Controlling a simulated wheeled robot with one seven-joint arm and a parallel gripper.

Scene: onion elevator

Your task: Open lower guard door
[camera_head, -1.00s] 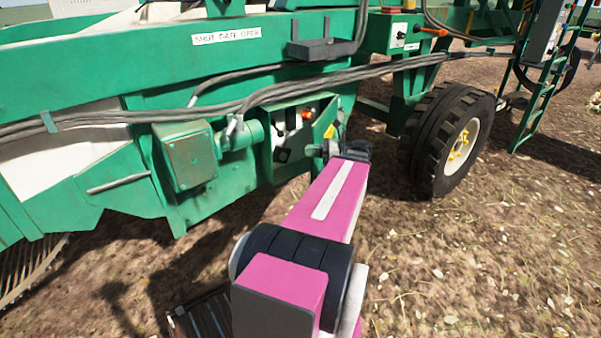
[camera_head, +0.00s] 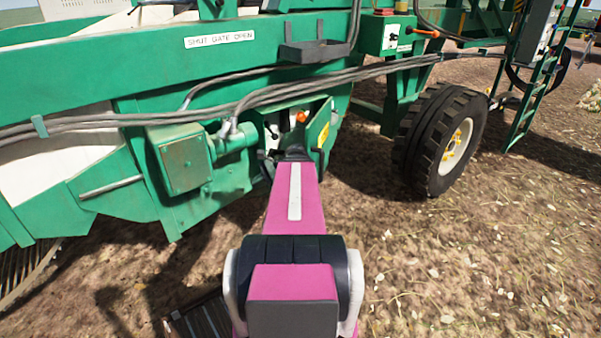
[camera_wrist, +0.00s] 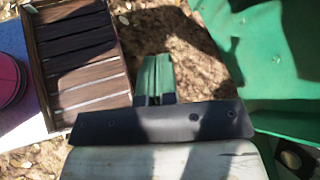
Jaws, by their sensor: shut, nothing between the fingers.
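A small green door panel (camera_head: 319,124) with a yellow label stands swung out at an angle from a recess in the green machine. An orange knob (camera_head: 302,116) and dark fittings show inside the recess. I take this panel for the guard door. My pink arm reaches to the recess, and its end hides the lower part of the opening. In the wrist view my gripper (camera_wrist: 154,78) is shut and empty, its narrow fingers side by side over the soil. A large green surface (camera_wrist: 255,60) lies to its right, apart from the fingers; I cannot tell whether it is the door.
A green box (camera_head: 184,158) with a cylinder juts out left of the recess. Cables (camera_head: 250,103) run above it. A large black tyre (camera_head: 437,140) stands to the right. A slatted brown crate (camera_wrist: 80,65) lies left in the wrist view. Open soil lies at front right.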

